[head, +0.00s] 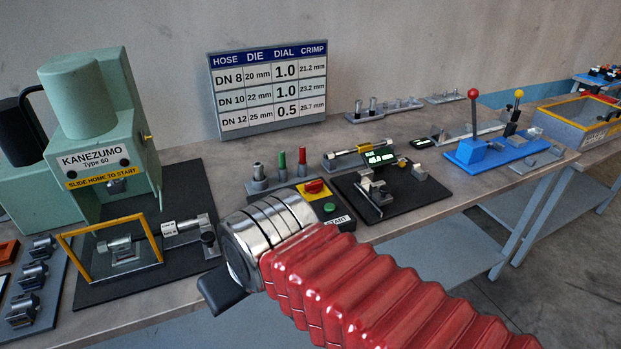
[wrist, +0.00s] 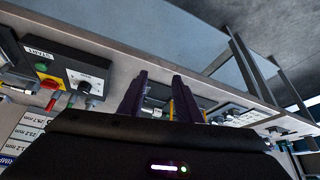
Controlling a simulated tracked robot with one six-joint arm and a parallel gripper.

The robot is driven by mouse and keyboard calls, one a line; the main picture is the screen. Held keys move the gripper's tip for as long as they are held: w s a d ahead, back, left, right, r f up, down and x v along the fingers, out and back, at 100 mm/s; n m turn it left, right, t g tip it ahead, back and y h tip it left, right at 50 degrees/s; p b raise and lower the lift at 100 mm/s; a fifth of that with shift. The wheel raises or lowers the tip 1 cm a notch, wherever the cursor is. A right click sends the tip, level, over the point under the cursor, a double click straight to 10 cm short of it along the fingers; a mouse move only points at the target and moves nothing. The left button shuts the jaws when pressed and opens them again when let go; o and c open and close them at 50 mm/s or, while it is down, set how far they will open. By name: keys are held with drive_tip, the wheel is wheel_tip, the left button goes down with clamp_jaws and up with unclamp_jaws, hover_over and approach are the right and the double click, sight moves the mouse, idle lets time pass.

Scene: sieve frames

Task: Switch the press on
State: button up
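The green press (head: 95,140), marked KANEZUMO Type 60, stands at the left of the bench. A control box carries a red switch on a yellow plate (head: 316,188) and a green button (head: 330,207) by a START label. My gripper (wrist: 158,78) shows two dark fingers apart with no object held. They are off to the right of the switch there. In the head view my wrist hides part of the control box.
A yellow frame (head: 68,250) and hose fittings lie before the press. Coloured pins (head: 282,166) stand behind the control box, and a gauge with a green display (head: 380,157) sits to its right. A blue lever fixture (head: 472,151) is farther right. A chart (head: 270,88) leans at the wall.

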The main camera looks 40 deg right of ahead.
drive_tip(key=o, duration=0.3)
drive_tip(key=shift+w+d+r, duration=0.15)
drive_tip(key=shift+w, duration=0.1)
drive_tip(key=o, duration=0.5)
drive_tip(key=shift+m+h, duration=0.3)
drive_tip(key=shift+m, duration=0.2)
drive_tip(key=w+d+r, duration=0.1)
drive_tip(key=w+d, duration=0.1)
drive_tip(key=w+d+r, duration=0.1)
drive_tip(key=w+d, duration=0.1)
drive_tip(key=w+d+r, duration=0.1)
drive_tip(key=w+d, duration=0.1)
drive_tip(key=shift+w+r, duration=0.2)
drive_tip(key=shift+w, duration=0.05)
drive_tip(key=shift+o, duration=0.2)
drive_tip(key=w+d+r+m+g, duration=0.1)
drive_tip(key=w+d, duration=0.4)
drive_tip(key=d, duration=0.5)
drive_tip(key=w+d+m, duration=0.1)
drive_tip(key=w+d, duration=0.4)
drive_tip(key=d, duration=0.4)
approach(314, 182)
drive_tip(key=shift+h, duration=0.3)
drive_tip(key=v, duration=0.5)
drive_tip(key=shift+a+r, duration=0.25)
drive_tip(key=shift+a, duration=0.1)
drive_tip(key=shift+f, duration=0.1)
drive_tip(key=x, duration=1.3)
drive_tip(key=shift+f, duration=0.35)
